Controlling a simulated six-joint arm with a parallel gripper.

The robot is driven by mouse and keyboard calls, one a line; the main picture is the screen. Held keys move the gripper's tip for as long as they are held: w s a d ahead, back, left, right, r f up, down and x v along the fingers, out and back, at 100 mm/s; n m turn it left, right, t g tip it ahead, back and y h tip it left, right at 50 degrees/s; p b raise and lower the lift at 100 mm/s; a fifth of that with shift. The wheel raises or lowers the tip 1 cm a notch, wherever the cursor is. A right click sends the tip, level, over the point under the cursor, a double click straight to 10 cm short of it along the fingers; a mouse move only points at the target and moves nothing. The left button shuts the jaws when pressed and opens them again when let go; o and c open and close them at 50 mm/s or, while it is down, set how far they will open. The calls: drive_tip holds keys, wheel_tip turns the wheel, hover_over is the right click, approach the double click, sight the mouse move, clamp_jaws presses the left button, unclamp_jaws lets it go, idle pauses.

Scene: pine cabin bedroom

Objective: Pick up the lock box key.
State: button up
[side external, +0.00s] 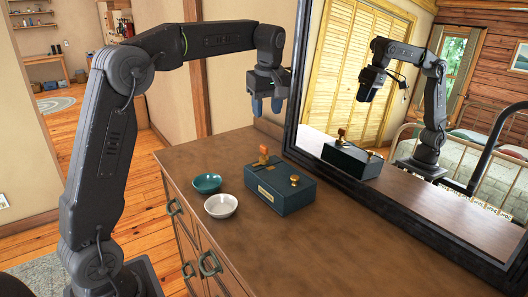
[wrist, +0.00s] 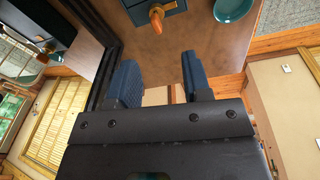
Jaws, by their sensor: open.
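The lock box (side external: 290,199) is a dark teal box with a pale label on its front, standing on the dresser. An upright orange-brown piece that looks like the key (side external: 263,152) stands at the box's far left end. It also shows in the wrist view (wrist: 157,18), at the edge of the box (wrist: 155,5). My gripper (side external: 267,105) points down above and behind the box, apart from the key. In the wrist view my gripper's (wrist: 160,80) blue fingers are spread with nothing between them. Where the key meets the box is too small to make out.
A teal bowl (side external: 207,183) and a white bowl (side external: 221,206) stand left of the box on the brown dresser top (side external: 330,245). A large dark-framed mirror (side external: 391,200) rises close behind and to the right, reflecting box and arm. The near dresser top is clear.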

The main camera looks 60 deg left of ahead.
sight(264, 146)
drive_tip(key=a+f, duration=0.1)
drive_tip(key=f, duration=0.2)
drive_tip(key=w+a+f+n, duration=0.1)
drive_tip(key=f, duration=0.2)
drive_tip(key=w+a+f+n, duration=0.1)
drive_tip(key=a+f, duration=0.1)
drive_tip(key=f, duration=0.2)
drive_tip(key=shift+g, duration=0.3)
drive_tip(key=shift+w+a+f, duration=0.1)
drive_tip(key=shift+f, duration=1.2)
drive_tip(key=shift+a+f, duration=0.1)
drive_tip(key=shift+f, duration=1.15)
drive_tip(key=shift+c, duration=0.4)
clamp_jaws()
